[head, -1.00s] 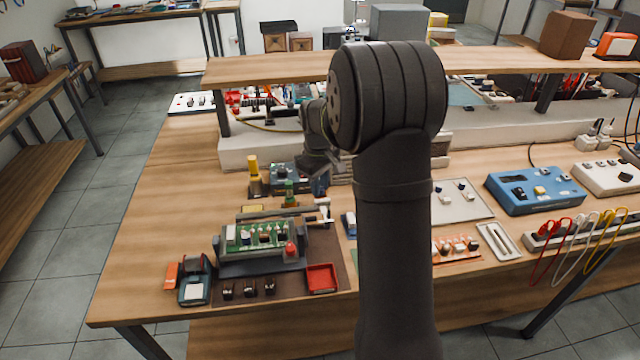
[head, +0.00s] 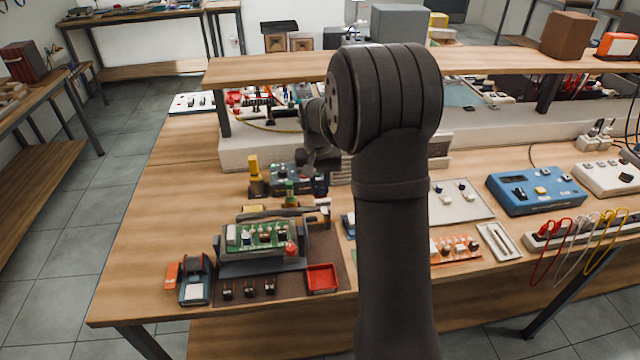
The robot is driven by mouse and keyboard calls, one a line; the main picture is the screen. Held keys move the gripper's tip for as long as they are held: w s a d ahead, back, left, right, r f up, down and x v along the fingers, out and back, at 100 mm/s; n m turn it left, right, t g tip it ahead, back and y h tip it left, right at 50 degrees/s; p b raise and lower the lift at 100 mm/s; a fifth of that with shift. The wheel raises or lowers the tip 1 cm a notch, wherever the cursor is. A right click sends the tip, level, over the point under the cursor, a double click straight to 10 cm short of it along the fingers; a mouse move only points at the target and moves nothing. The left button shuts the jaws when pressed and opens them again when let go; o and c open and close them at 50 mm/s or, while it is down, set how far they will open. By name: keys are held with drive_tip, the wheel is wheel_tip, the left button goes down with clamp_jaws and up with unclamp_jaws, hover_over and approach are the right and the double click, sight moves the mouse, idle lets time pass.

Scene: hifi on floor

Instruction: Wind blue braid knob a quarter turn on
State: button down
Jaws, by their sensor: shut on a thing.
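My gripper (head: 319,168) is small in the head view, at the right end of a dark blue-grey box (head: 287,178) with knobs, behind the green circuit board (head: 262,236). It points down and is shut on a small dark blue piece (head: 320,186), which looks like the blue braid knob. The fingers and their contact are too small and dark to see well. My own forearm hides the bench to the right of this spot.
A yellow-topped bottle (head: 254,170) stands left of the box, and a green-topped one (head: 290,190) in front. A red tray (head: 321,278) lies nearer. A shelf (head: 270,68) spans above the back. Bare bench lies at left.

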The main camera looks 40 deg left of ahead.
drive_tip(key=shift+m, duration=0.4)
drive_tip(key=c, duration=1.5)
unclamp_jaws()
drive_tip(key=shift+c, duration=0.2)
drive_tip(key=shift+r, duration=0.15)
wheel_tip(320, 180, up, 17)
drive_tip(key=shift+s+a, duration=0.2)
drive_tip(key=shift+a, duration=0.1)
drive_tip(key=f, duration=1.7)
drive_tip(key=shift+w+d+f, duration=0.15)
drive_tip(key=shift+w+d, duration=0.05)
drive_tip(key=shift+d, duration=0.1)
